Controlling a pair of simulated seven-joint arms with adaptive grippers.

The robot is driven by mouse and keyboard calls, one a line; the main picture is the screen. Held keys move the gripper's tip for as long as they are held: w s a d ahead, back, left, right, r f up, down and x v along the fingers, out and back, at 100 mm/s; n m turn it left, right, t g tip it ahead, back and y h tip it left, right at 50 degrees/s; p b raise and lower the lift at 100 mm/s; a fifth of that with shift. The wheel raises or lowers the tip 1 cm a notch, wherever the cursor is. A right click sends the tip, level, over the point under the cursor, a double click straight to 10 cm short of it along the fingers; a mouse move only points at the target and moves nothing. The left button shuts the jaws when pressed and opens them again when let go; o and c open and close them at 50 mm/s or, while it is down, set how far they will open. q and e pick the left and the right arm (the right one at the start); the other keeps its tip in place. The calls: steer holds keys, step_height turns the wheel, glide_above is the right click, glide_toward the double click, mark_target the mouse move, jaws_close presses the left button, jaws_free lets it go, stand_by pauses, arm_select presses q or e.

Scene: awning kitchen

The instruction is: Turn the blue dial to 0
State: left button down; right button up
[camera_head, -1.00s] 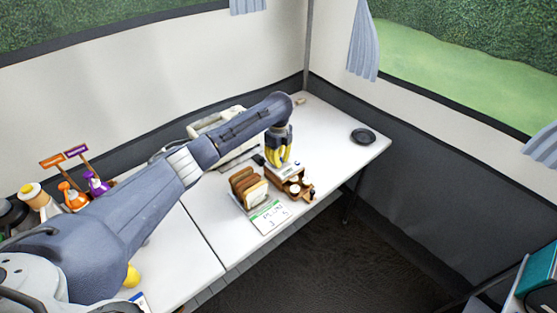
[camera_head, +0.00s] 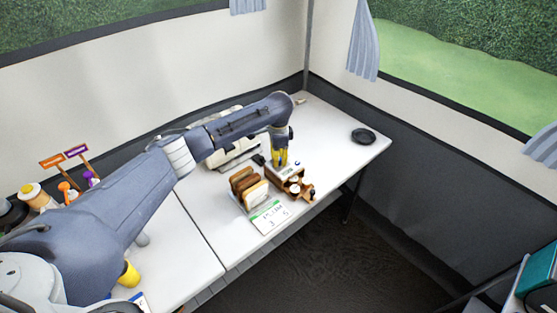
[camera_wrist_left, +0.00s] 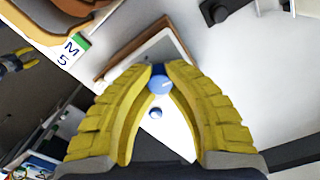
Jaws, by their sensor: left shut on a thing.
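The blue dial (camera_wrist_left: 158,82) sits on a small white-topped panel (camera_wrist_left: 146,56) with a brown side. My left gripper (camera_wrist_left: 160,70) reaches down to it, and its yellow fingertips are closed around the dial from both sides. In the head view my left gripper (camera_head: 279,163) stands over the white-topped unit (camera_head: 290,170) and hides the dial. A smaller blue round piece (camera_wrist_left: 155,113) lies on the white surface between the fingers. Yellow fingers at the left edge of the wrist view look like my right gripper (camera_wrist_left: 18,62); whether they are open is unclear.
A toast rack with brown slices (camera_head: 248,188) and a white-and-green card (camera_head: 269,216) stand close to the unit's left and front. A cream appliance (camera_head: 232,150) is behind. A black round dish (camera_head: 363,136) lies at the right.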

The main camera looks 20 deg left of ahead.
arm_select(q)
steer(key=shift+n, duration=0.6)
steer(key=c, duration=1.1)
jaws_free()
steer(key=shift+c, duration=0.2)
step_height(320, 180, up, 12)
